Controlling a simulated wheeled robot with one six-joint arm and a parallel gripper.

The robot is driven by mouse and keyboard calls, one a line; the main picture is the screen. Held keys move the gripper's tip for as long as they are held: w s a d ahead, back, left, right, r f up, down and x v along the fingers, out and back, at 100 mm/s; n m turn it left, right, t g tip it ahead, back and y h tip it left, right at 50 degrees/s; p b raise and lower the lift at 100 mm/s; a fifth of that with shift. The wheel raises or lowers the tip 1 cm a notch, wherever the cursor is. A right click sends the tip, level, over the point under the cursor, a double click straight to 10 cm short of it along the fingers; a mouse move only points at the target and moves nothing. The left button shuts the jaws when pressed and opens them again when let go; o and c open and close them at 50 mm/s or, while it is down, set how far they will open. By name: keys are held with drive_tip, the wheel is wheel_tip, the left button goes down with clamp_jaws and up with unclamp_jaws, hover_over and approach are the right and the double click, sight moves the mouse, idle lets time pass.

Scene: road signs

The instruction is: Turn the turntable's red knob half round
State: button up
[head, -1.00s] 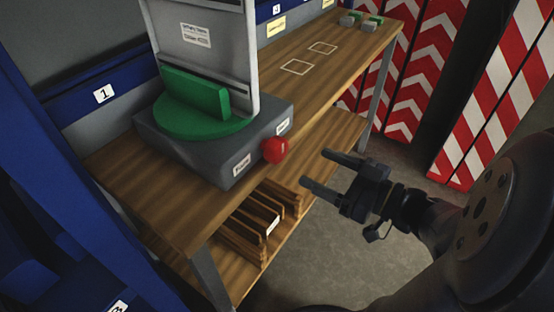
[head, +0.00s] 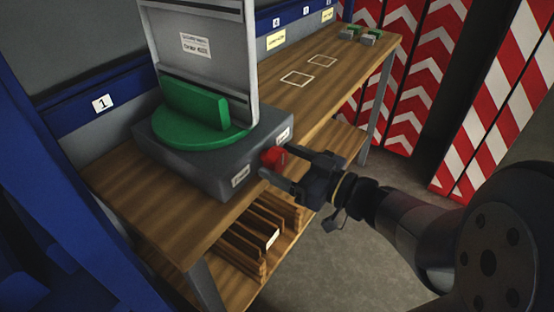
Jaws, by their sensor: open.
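The turntable is a grey box (head: 205,165) on the wooden bench, with a round green plate (head: 190,130) on top. A green block stands upright on the plate, and a grey panel (head: 205,55) rises behind it. The red knob (head: 272,157) sticks out of the box's right front face, between two small white labels. My gripper (head: 272,164) is at the knob, its two fingers open, one on each side of it. I cannot tell whether the fingers touch the knob.
The wooden bench (head: 250,105) has white square outlines and small grey-green blocks (head: 360,35) at its far end. A wooden rack (head: 262,235) sits on the lower shelf. Red-white striped boards (head: 495,110) stand at the right. A blue frame is at the left.

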drive_tip(key=shift+x, duration=1)
drive_tip(key=c, duration=0.9)
drive_tip(key=shift+c, duration=0.2)
drive_tip(key=n+b, duration=0.3)
drive_tip(key=n, duration=0.2)
drive_tip(key=shift+s+f+n, duration=0.1)
drive_tip(key=shift+f+n, duration=0.05)
drive_tip(key=shift+n, duration=0.25)
drive_tip(key=n+b, duration=0.3)
drive_tip(key=n, duration=0.1)
drive_tip(key=shift+s+a+n, duration=0.1)
drive_tip(key=shift+n, duration=0.3)
